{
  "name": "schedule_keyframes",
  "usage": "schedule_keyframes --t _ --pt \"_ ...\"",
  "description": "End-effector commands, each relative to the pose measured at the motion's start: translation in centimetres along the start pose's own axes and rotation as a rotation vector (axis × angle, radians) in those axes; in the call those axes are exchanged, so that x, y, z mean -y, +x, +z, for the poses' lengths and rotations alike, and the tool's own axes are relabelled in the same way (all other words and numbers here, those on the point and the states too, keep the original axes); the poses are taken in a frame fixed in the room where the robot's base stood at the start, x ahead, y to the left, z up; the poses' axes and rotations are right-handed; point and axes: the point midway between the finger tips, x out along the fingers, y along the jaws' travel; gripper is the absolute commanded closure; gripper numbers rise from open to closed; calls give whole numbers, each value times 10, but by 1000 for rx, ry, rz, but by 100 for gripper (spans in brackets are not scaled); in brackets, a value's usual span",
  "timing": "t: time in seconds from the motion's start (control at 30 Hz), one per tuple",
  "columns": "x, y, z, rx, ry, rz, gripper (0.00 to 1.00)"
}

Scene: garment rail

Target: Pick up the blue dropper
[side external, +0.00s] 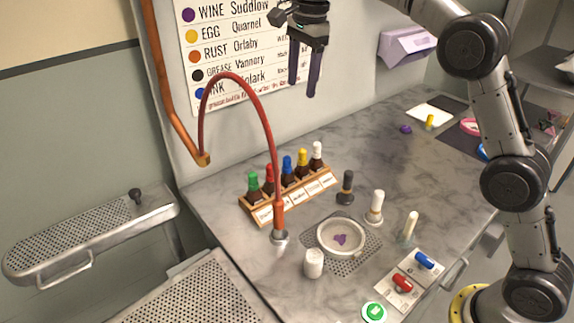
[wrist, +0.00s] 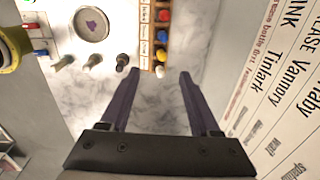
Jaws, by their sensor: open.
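The blue dropper (side external: 287,166) is a dark bottle with a blue cap, upright in the middle of a wooden rack (side external: 250,212) with labels on its front. Red and green droppers stand to its left, yellow and white ones to its right. In the wrist view the blue dropper (wrist: 161,36) shows from above, beyond the fingertips. My gripper (side external: 302,88) hangs high above the counter, behind and above the rack, in front of the wall sign. Its dark purple fingers are apart with nothing held between them, as the wrist view also shows (wrist: 159,74). The lower bottle bodies are partly hidden by the rack.
A red hose (side external: 262,100) arches up left of the rack and down to its front. A round dish (side external: 322,245) sits on a perforated plate. The counter behind the rack is clear.

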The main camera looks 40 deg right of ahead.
Motion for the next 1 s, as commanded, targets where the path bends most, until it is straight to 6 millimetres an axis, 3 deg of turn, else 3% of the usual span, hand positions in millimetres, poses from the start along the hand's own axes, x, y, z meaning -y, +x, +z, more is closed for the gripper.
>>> schedule_keyframes --t 0.03,0.2,0.47,0.73,1.0 --pt "11 20 4 -2 -6 21 37" --pt "24 68 11 -8 -17 87 37" --pt "21 102 13 -12 -23 118 37" --pt "16 151 12 -11 -23 118 37" --pt "14 171 12 -11 -23 115 37"
